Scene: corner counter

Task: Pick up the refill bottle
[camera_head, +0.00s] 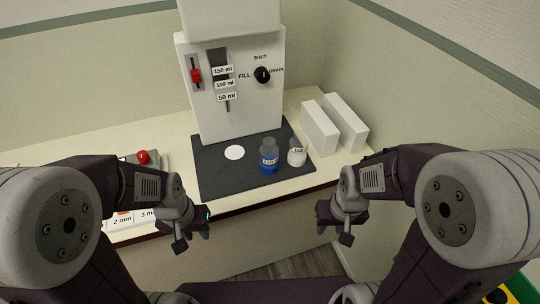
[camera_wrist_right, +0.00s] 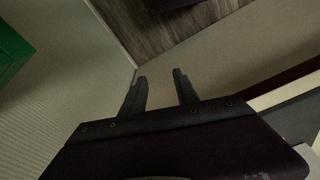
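A bottle with blue liquid and a label (camera_head: 268,158) stands upright on the dark mat (camera_head: 215,172), near its front edge. Just right of it stands a small white labelled container (camera_head: 297,156). I cannot read which one is the refill bottle. My left gripper (camera_head: 193,236) hangs in front of the counter, left of and apart from both. It looks open and empty. My right gripper (camera_head: 336,234) hangs in front of the counter to the right, also apart from them. In the right wrist view its two fingers (camera_wrist_right: 160,78) are spread with nothing between them.
A white dispenser (camera_head: 240,110) with a slider and a black FILL/SHUT/DRAIN knob (camera_head: 262,75) stands behind the mat. A white disc (camera_head: 234,152) lies on the mat. Two white blocks (camera_head: 320,128) stand to the right near the wall. A red knob (camera_head: 143,157) is at the left.

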